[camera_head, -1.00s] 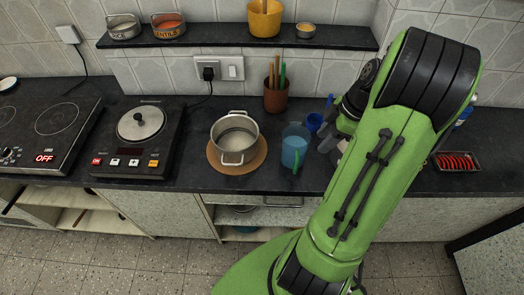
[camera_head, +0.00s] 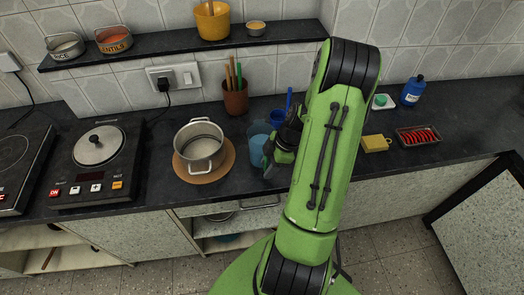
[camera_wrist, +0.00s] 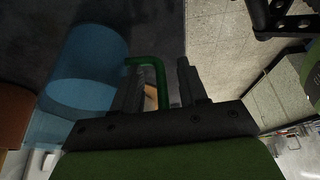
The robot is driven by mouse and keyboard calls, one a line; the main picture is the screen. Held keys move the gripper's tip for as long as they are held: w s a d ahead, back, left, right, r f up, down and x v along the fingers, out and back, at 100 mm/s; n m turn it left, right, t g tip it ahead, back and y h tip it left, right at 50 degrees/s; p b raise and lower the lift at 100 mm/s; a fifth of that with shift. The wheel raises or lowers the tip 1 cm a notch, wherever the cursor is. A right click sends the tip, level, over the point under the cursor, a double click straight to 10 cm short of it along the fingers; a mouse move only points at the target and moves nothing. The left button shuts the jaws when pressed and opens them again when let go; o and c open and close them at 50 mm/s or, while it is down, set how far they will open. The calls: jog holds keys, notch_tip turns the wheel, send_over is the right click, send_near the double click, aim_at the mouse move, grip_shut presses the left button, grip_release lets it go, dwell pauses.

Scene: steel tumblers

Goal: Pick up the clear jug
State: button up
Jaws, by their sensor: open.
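The clear jug (camera_head: 259,143) stands on the dark counter, right of the steel pot. It looks blue-tinted and has a green handle; my arm partly hides it in the head view. In the wrist view, the jug (camera_wrist: 85,75) fills the left side and its green handle (camera_wrist: 158,72) reaches in between my two fingers. My gripper (camera_wrist: 158,85) is open, with the handle between the fingers and no visible grip on it. In the head view, my gripper (camera_head: 271,158) is at the jug's right side, low near the counter.
The steel pot (camera_head: 199,143) sits on a round wooden board (camera_head: 184,172) to the left. A brown utensil holder (camera_head: 236,102) stands behind the jug, and a blue cup (camera_head: 279,116) is close behind my gripper. A yellow sponge (camera_head: 376,143) and a red-filled tray (camera_head: 418,136) lie to the right.

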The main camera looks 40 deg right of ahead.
grip_shut()
dwell(1.4)
